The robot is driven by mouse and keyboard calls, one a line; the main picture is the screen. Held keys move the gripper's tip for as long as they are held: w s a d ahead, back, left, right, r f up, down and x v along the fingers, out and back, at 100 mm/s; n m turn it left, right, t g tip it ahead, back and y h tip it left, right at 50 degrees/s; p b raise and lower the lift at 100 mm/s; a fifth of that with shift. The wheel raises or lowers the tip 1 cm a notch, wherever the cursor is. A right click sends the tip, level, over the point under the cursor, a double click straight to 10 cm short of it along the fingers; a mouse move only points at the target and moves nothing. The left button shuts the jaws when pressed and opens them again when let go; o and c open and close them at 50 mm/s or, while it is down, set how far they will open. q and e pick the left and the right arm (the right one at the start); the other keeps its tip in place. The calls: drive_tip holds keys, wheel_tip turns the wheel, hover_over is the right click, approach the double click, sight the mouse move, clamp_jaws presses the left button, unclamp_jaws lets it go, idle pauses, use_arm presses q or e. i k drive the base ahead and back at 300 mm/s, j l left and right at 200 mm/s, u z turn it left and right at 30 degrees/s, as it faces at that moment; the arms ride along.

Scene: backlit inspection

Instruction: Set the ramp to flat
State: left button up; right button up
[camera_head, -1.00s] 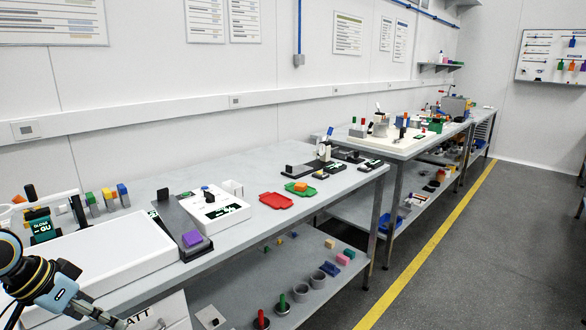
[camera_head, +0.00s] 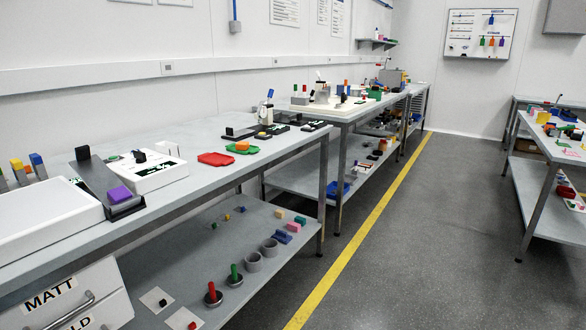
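The ramp (camera_head: 103,184) is a dark grey sloped board on the near table at the left. Its raised end is at the back, by a black upright block (camera_head: 83,153). Its low end is toward the front edge, with a purple block (camera_head: 119,194) resting near it. The ramp is tilted, not flat. Neither of my grippers shows in this view.
A white panel (camera_head: 40,220) lies left of the ramp. A white box with a black knob (camera_head: 147,170) stands right of it. Red (camera_head: 215,159) and green (camera_head: 243,148) trays are further along. The floor (camera_head: 420,230) right of the table is clear.

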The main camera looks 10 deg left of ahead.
sight(96, 174)
drive_tip(key=u, duration=1.25)
